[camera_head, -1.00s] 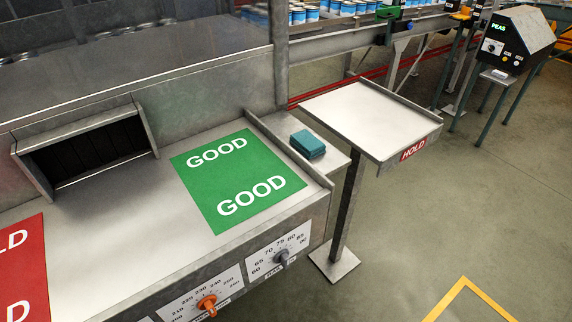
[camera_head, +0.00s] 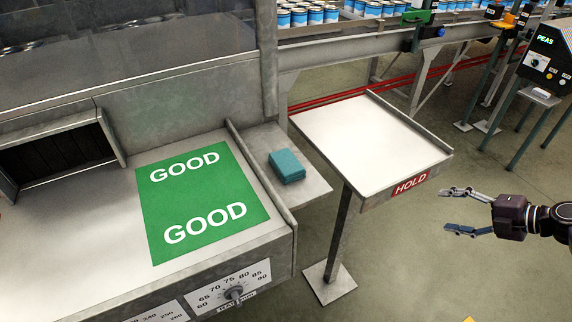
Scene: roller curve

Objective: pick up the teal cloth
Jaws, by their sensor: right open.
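The teal cloth (camera_head: 287,166) is a small folded stack. It lies on a narrow grey side shelf (camera_head: 312,188) between the bench with the green GOOD mat and the HOLD stand. My right gripper (camera_head: 455,210) is at the right of the head view, pointing left, its two fingers apart with nothing between them. It is well to the right of the cloth, on the far side of the HOLD stand's front corner. My left gripper is not in view.
The HOLD tray (camera_head: 365,135) on its post stands between the gripper and the cloth. A raised metal edge (camera_head: 262,178) borders the bench beside the green GOOD mat (camera_head: 200,240). Cans ride a conveyor behind. A PEAS box (camera_head: 548,55) stands at right. Open floor lies front right.

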